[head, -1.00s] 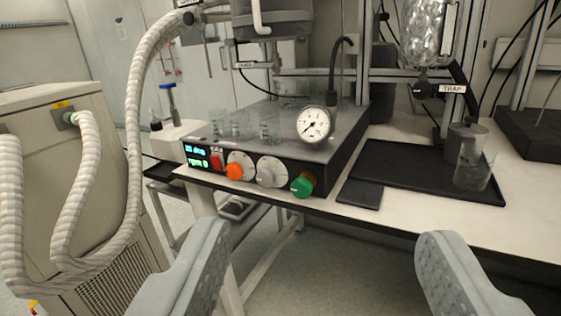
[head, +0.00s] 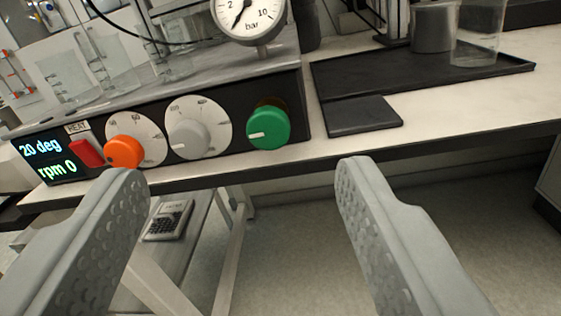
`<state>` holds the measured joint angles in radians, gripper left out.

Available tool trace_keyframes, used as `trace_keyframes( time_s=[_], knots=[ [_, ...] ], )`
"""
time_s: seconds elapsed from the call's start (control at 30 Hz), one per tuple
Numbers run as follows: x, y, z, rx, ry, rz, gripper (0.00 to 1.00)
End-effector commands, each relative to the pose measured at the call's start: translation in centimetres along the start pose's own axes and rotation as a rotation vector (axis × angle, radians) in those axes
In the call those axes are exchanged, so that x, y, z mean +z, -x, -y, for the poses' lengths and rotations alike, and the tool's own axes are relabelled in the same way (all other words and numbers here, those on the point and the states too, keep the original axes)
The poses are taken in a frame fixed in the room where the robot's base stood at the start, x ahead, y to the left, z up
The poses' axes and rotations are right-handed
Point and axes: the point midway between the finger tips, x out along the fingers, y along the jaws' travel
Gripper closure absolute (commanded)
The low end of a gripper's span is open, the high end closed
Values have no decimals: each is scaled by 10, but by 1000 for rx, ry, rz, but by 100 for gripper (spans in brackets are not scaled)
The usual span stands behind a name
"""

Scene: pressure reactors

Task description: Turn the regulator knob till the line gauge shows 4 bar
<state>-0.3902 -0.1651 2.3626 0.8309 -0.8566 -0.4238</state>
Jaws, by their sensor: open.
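A green knob (head: 269,128) with a white pointer mark sits at the right end of the black front panel; I see no label naming it the regulator. The mark points left. A round white gauge (head: 249,14) marked bar stands above the panel, its top cut off by the picture edge. Its black needle points down and left, near the low end of the scale. My gripper (head: 243,174) is open and empty, its two fingers wide apart. The fingertips appear below the panel, with the green knob above and between them, apart from both.
A grey knob (head: 188,138), an orange knob (head: 124,151) and a red switch (head: 87,153) share the panel. A display (head: 49,159) reads 20 deg and rpm 0. Glass beakers stand on top. A black tray (head: 440,66) lies right on the bench.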

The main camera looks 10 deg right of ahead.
Motion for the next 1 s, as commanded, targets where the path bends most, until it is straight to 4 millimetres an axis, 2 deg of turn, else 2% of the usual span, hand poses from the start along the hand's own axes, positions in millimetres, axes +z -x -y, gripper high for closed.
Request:
trace_keyframes(
  time_s=[0.03, 0.1, 0.3, 0.47, 0.57, 1.0],
  knots=[
    [16, -4, 4, 23, 11, 6, 39],
    [31, -7, 6, 56, 26, 6, 39],
    [57, -10, 7, 117, 57, 5, 39],
    [62, -15, 6, 129, 63, 5, 39],
    [61, -24, 4, 131, 63, 5, 39],
    [61, -99, -6, 130, 63, 5, 39]
  ],
)
